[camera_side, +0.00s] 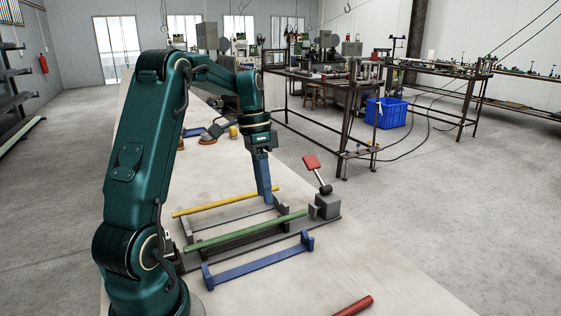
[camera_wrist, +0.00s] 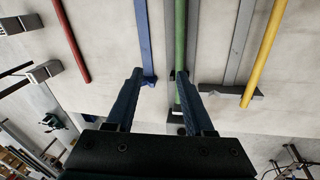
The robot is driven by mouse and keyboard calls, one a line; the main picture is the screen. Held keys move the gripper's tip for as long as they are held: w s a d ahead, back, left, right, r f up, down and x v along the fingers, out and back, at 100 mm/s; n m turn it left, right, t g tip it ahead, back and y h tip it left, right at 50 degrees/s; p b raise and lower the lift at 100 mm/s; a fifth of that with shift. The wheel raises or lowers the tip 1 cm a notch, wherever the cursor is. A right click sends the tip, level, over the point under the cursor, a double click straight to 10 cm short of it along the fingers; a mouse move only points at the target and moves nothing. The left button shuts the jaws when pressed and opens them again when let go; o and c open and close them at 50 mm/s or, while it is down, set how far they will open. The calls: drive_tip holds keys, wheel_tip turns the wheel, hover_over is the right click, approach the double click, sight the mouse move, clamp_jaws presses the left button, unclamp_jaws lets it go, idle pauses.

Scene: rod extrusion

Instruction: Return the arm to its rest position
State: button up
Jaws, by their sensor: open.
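My gripper (camera_side: 267,200) points down over the bench, near the green rod (camera_side: 240,233). In the wrist view, its blue fingers (camera_wrist: 159,74) stand apart with nothing held between them. The green rod also shows there (camera_wrist: 180,45), passing at the right fingertip; whether they touch I cannot tell. The rod lies along a dark fixture, with its right end near a grey block (camera_side: 326,206) with a raised red lever (camera_side: 312,162). A yellow rod (camera_side: 225,202) lies behind it on a grey rack. A red rod (camera_side: 353,307) lies at the front right, partly cut off.
An empty blue rack (camera_side: 258,270) stands in front of the green rod. The bench front is mostly clear. A blue crate (camera_side: 386,113) stands on the floor.

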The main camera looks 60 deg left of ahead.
drive_tip(key=s+d+r+m+t+y, duration=0.1)
drive_tip(key=d+r, duration=0.3)
drive_tip(key=d, duration=0.3)
drive_tip(key=s+d+r+m+t+y, duration=0.1)
drive_tip(key=s+d+r, duration=0.15)
drive_tip(key=d, duration=0.35)
drive_tip(key=s+d+f+n+t, duration=0.2)
drive_tip(key=s+d+n+t, duration=0.1)
drive_tip(key=s+d, duration=0.2)
drive_tip(key=shift+s+d+f+n, duration=0.3)
drive_tip(key=shift+s+d+n, duration=0.1)
drive_tip(key=shift+s, duration=0.15)
